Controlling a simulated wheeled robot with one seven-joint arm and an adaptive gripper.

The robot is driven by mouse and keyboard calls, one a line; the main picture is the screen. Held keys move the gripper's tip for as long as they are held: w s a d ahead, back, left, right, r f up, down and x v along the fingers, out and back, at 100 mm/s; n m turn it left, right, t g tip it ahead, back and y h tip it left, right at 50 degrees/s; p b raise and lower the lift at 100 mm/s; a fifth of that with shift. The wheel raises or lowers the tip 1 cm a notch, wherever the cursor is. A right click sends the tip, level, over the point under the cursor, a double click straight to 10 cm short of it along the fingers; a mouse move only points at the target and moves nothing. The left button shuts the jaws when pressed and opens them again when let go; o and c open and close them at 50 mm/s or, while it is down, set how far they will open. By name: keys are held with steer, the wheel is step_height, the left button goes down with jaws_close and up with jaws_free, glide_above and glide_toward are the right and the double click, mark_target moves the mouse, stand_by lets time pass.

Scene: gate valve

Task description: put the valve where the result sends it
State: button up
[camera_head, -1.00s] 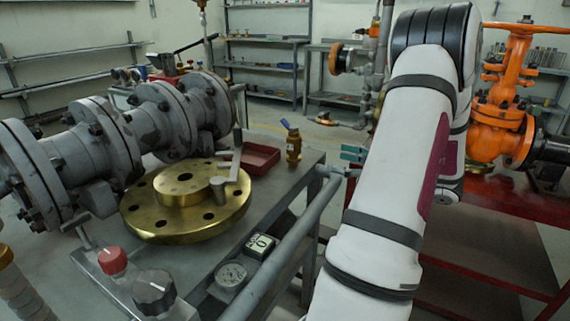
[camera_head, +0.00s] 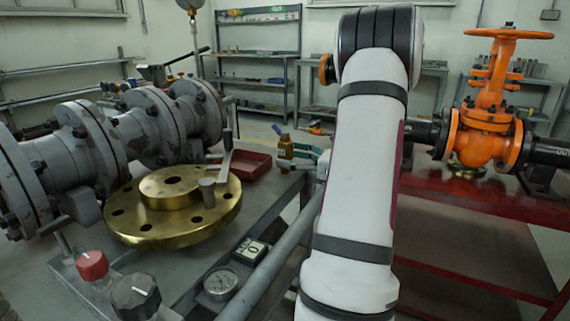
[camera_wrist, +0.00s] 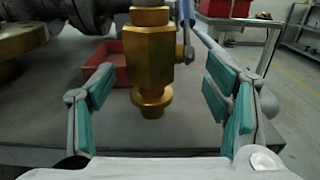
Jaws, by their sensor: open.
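A small brass valve (camera_head: 285,147) with a blue handle stands upright on the grey table (camera_head: 262,208), near its far right corner. In the wrist view the brass valve (camera_wrist: 150,62) is large, and its top is cut off by the frame. My gripper (camera_head: 304,155) is open beside it, with teal pads. In the wrist view the open gripper (camera_wrist: 162,95) has one finger on each side of the valve, with clear gaps. A test rig has a grey flanged pipe (camera_head: 130,135), a brass flange (camera_head: 125,228), a gauge (camera_head: 220,282) and a small display (camera_head: 249,250) showing 0.
A red tray (camera_head: 246,166) sits behind the brass flange; it also shows in the wrist view (camera_wrist: 97,68). A red knob (camera_head: 92,265) and a black knob (camera_head: 136,296) are at the front. An orange gate valve (camera_head: 487,138) stands on a red bench (camera_head: 490,208) at right.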

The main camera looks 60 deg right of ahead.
steer(key=shift+w, duration=0.95)
steer(key=c, duration=1.6)
jaws_close()
steer(key=shift+r, duration=0.2)
